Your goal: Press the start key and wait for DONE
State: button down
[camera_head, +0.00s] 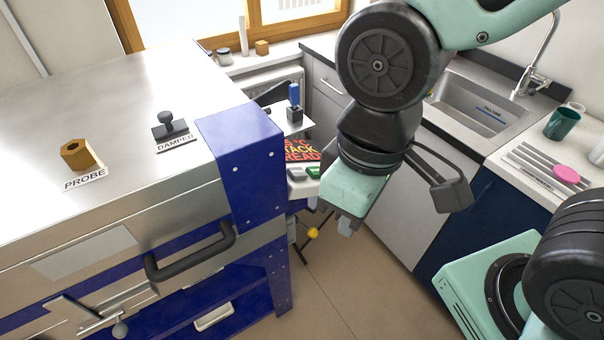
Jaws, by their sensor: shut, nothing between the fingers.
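The kiln's control panel shows right of the blue corner post, partly hidden by my arm. Its display (300,150) has red and yellow text, cut off; I can read "RACK" and what looks like "READY". Below the display are a grey key (297,173) and a green key (314,172). The green key's label is too small and cut off to read, so I cannot tell if it is the start key. My gripper (345,225) is shut and empty, pointing down, to the right of and in front of the panel. It appears apart from the keys.
The steel kiln (90,110) with its black handle (190,253), probe fitting (77,155) and damper knob (168,122) fills the left. A counter with a sink (475,105), green cup (562,122) and pink disc (566,174) stands right. Floor (345,285) is clear between.

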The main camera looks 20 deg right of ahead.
aim_at(313, 171)
jog(key=i+l+u, duration=0.5)
jog(key=i+l, duration=0.45)
